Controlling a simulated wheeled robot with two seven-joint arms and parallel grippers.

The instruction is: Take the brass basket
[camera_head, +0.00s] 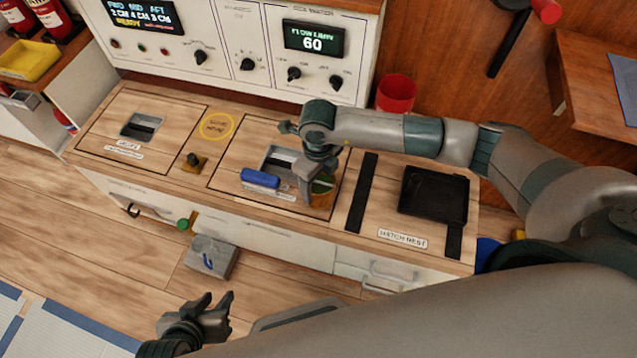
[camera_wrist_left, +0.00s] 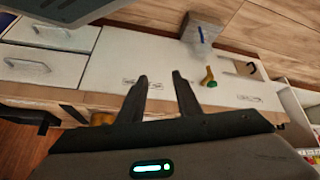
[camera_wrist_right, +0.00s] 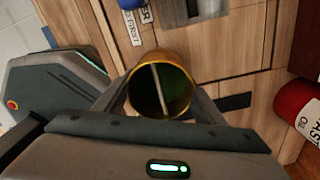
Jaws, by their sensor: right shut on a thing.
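The brass basket (camera_head: 322,191) is a short golden cylinder with a dark green inside and a thin pale bar across its mouth. In the right wrist view the basket (camera_wrist_right: 176,88) sits between the two fingers of my right gripper (camera_wrist_right: 160,98). In the head view my right gripper (camera_head: 311,188) points down at the basket over the counter and partly hides it. I cannot tell whether the basket touches the counter. My left gripper (camera_head: 219,298) is empty and low in front of the counter. Its fingers stand apart in the left wrist view (camera_wrist_left: 160,77).
A blue cylinder (camera_head: 260,178) lies just left of the basket, by a recessed slot. A black tray (camera_head: 433,194) and black strips lie to the right. A red bin (camera_head: 396,93) stands behind. A grey box (camera_head: 211,257) is on the floor before the counter.

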